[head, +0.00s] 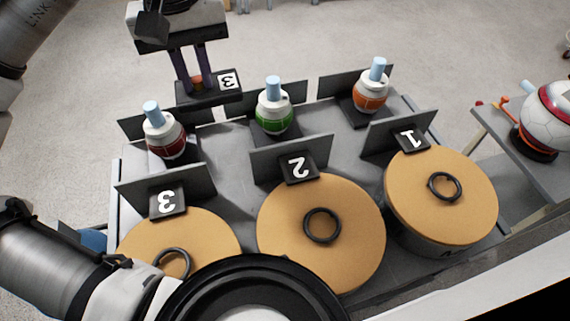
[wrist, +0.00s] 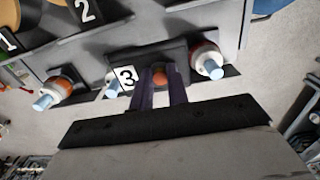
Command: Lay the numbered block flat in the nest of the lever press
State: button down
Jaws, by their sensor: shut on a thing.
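The numbered block (head: 225,94) is a dark flat slab with a white tile marked 3 and an orange knob. My gripper (head: 196,80) is shut on the knob, with one dark finger on each side.
The grey table (head: 225,165) carries red (head: 165,138), green (head: 273,112) and orange (head: 370,90) round bottles between upright panels. Round tan-lidded drums marked 3 (head: 210,228), 2 (head: 345,210) and 1 (head: 470,185) stand in front. A gap separates it from the right-hand table (head: 535,170).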

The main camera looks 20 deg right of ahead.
jog(key=shift+w, duration=0.1)
notch_tip(320, 180, down, 20)
jog(key=shift+r+p, duration=0.1)
jog(key=shift+p, duration=0.6)
jog(key=shift+f, duration=0.2)
jog(key=c, duration=1.4)
grip_release()
